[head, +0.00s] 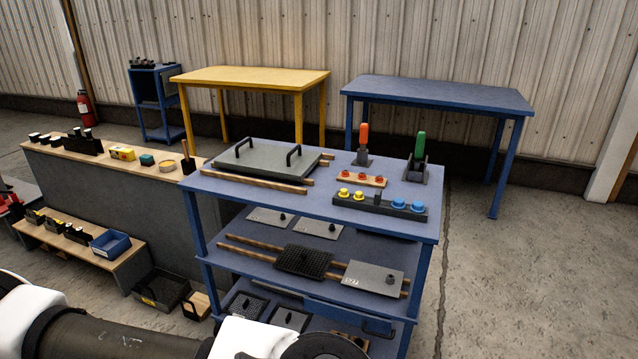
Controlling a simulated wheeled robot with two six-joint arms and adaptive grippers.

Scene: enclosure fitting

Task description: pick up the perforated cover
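A dark plate with a fine grid of holes and a small knob, which looks like the perforated cover (303,261), lies on wooden rails on the middle shelf of the blue shelf unit (330,202). A plain grey plate with a knob (372,278) lies to its right on the same rails. Another plate that looks speckled or perforated (246,305) lies on the bottom shelf at the left, too small to tell clearly. Part of my arm crosses the lower left of the head view. Neither of my grippers shows.
The top holds a large plate with two handles (265,159), a strip with red knobs (360,179), a block with yellow and blue knobs (380,203), and orange-handled (364,134) and green-handled (420,145) tools. A low bench (110,165) stands left. Floor at right is clear.

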